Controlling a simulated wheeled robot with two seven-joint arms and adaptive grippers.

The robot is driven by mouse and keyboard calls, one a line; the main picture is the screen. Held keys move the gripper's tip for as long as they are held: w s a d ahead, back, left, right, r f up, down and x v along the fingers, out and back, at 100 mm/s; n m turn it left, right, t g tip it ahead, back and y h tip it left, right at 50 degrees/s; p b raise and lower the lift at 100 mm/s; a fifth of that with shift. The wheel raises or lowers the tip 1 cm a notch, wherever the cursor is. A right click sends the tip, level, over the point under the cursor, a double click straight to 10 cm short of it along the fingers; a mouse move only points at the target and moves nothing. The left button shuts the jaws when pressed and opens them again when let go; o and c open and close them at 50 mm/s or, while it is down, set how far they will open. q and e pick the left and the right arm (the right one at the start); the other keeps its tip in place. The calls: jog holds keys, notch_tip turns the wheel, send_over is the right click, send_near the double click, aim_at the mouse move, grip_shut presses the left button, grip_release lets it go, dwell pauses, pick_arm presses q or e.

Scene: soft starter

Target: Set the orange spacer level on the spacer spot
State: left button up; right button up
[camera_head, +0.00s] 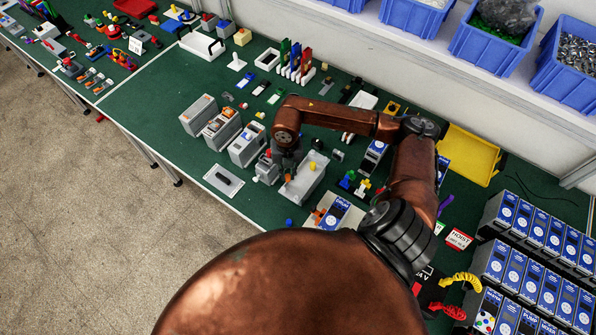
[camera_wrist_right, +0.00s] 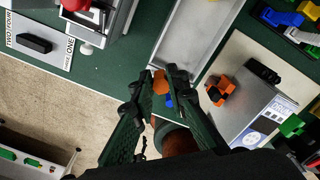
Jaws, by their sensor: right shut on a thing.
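My right gripper (camera_head: 287,168) is shut on a small orange piece, the orange spacer (camera_wrist_right: 160,82), which also shows in the head view (camera_head: 288,179). In the wrist view the spacer sits between the fingertips (camera_wrist_right: 157,82), beside the near end of a long grey open tray (camera_wrist_right: 196,38). In the head view the gripper is over the left part of this tray (camera_head: 308,180). I cannot tell whether the spacer touches anything below. The spacer spot cannot be made out for certain. My left gripper is not in view.
An orange and black part (camera_wrist_right: 221,90) lies on a pale unit right of the gripper. Grey modules (camera_head: 248,146) stand to the left in the head view. A plate with a black bar (camera_head: 224,181) lies near the table's front edge. A yellow bin (camera_head: 468,154) stands behind.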

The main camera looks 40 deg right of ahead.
aim_at(298, 188)
jog(key=shift+s+d+f+m+b, duration=0.4)
jog(key=shift+f+m, duration=0.75)
jog(key=shift+m, duration=0.2)
jog(key=shift+s+d+f+m+b, duration=0.3)
jog(key=shift+d+f+m+b, duration=0.15)
jog(key=shift+f+m, duration=0.85)
jog(key=shift+s+d+f+m+b, duration=0.4)
jog(key=shift+f+m, duration=0.6)
jog(key=shift+m, duration=0.45)
jog(key=shift+d+f+b, duration=0.1)
jog(key=shift+f+b, duration=0.3)
jog(key=shift+f, duration=0.15)
jog(key=o, duration=0.9)
jog(key=shift+c, duration=0.2)
jog(key=shift+o, duration=0.4)
jog(key=o, duration=0.5)
